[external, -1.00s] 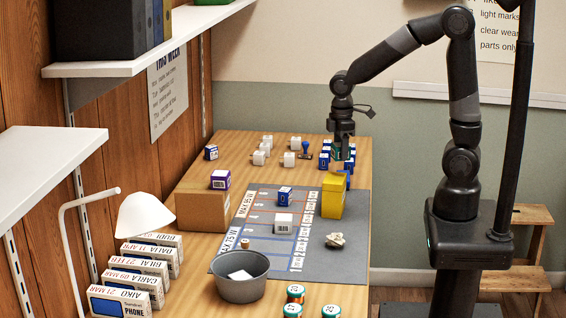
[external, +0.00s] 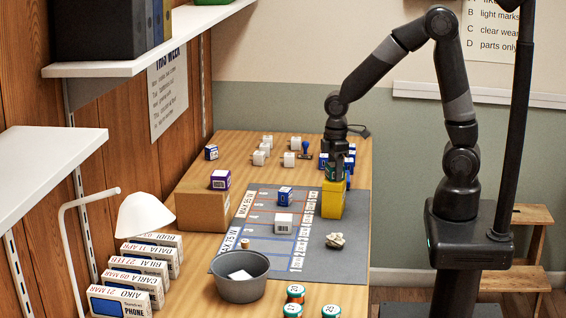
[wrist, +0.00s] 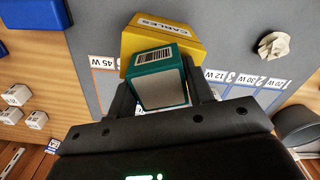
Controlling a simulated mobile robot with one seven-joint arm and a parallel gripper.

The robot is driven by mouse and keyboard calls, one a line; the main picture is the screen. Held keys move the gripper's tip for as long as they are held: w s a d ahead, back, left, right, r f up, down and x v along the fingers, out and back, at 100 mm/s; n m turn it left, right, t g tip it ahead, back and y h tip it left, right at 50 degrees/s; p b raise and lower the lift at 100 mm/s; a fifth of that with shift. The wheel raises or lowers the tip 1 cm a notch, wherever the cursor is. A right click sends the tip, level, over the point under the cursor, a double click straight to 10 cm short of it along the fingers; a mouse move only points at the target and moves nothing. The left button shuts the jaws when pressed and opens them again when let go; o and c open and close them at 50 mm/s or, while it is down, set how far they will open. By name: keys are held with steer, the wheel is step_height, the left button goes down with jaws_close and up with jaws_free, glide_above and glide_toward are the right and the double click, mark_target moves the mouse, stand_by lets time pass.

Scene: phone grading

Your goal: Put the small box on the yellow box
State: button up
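A small teal box (wrist: 162,84) with a barcode and a pale face sits between the two fingers of my gripper (external: 335,171) in the wrist view. The fingers are shut on its sides. The yellow box (external: 332,204), marked "CABLES", stands on the grey mat in the external view. It also shows just beyond the teal box in the wrist view (wrist: 131,41). My gripper points down over the top of the yellow box. The fingers mostly hide the teal box in the external view, and I cannot tell whether it touches the yellow box.
A white box (external: 284,223) and a blue box (external: 285,197) are on the mat (external: 345,262). Several blue boxes stand behind my gripper. A crumpled paper (external: 335,240) lies in front of the yellow box. A cardboard box (external: 200,208) and grey bucket (external: 240,284) are left.

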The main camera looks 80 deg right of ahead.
steer(key=o, duration=0.4)
steer(key=shift+r, duration=0.1)
step_height(320, 180, up, 11)
steer(key=s+a+r+m+t, duration=0.1)
steer(key=s+r+m+t, duration=0.1)
steer(key=s, duration=0.5)
steer(key=s+a+r+m+t, duration=0.2)
steer(key=s+r, duration=0.3)
steer(key=s, duration=0.3)
steer(key=shift+r+m+t, duration=0.15)
steer(key=shift+m+t, duration=0.15)
steer(key=shift+t, duration=0.5)
steer(key=shift+s, duration=0.1)
